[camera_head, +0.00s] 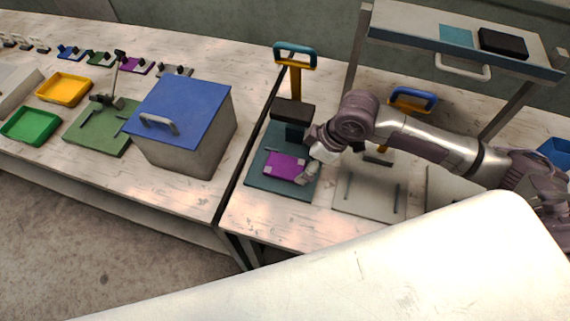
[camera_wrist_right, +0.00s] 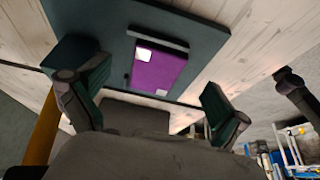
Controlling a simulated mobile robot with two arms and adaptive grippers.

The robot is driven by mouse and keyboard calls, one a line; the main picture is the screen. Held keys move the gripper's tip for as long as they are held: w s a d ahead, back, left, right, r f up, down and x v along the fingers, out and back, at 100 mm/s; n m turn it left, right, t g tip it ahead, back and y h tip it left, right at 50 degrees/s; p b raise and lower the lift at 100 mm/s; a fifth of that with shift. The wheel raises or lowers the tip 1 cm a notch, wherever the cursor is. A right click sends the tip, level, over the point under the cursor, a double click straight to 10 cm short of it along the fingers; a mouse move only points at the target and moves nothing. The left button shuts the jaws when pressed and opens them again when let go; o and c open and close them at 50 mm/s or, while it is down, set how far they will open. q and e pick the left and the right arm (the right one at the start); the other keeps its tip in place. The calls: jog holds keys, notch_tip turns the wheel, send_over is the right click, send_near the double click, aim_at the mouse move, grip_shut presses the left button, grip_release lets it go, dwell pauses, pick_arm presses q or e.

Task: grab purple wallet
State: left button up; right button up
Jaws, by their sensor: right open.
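The purple wallet (camera_head: 284,165) lies flat on a dark teal base plate (camera_head: 262,184) of a press-like stand in the middle of the head view. It also shows in the right wrist view (camera_wrist_right: 158,66), purple with two pale patches, beside a dark bar. My right gripper (camera_head: 310,166) is just to the right of the wallet in the head view and covers part of the plate. In the right wrist view its fingers (camera_wrist_right: 155,95) are spread wide, with the wallet beyond them and nothing between them. My left gripper is not in view.
The stand has a dark block (camera_head: 293,110) over the plate's back and a teal-handled lever (camera_head: 295,52). A grey box with a blue lid (camera_head: 188,105) stands left, across the table gap. A pale plate (camera_head: 368,200) lies right. A raised shelf (camera_head: 400,22) stands behind.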

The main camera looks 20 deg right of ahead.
aim_at(297, 169)
jog(key=p+x, duration=0.1)
jog(key=x, duration=0.3)
jog(key=shift+w+a, duration=0.15)
jog(key=c, duration=1.2)
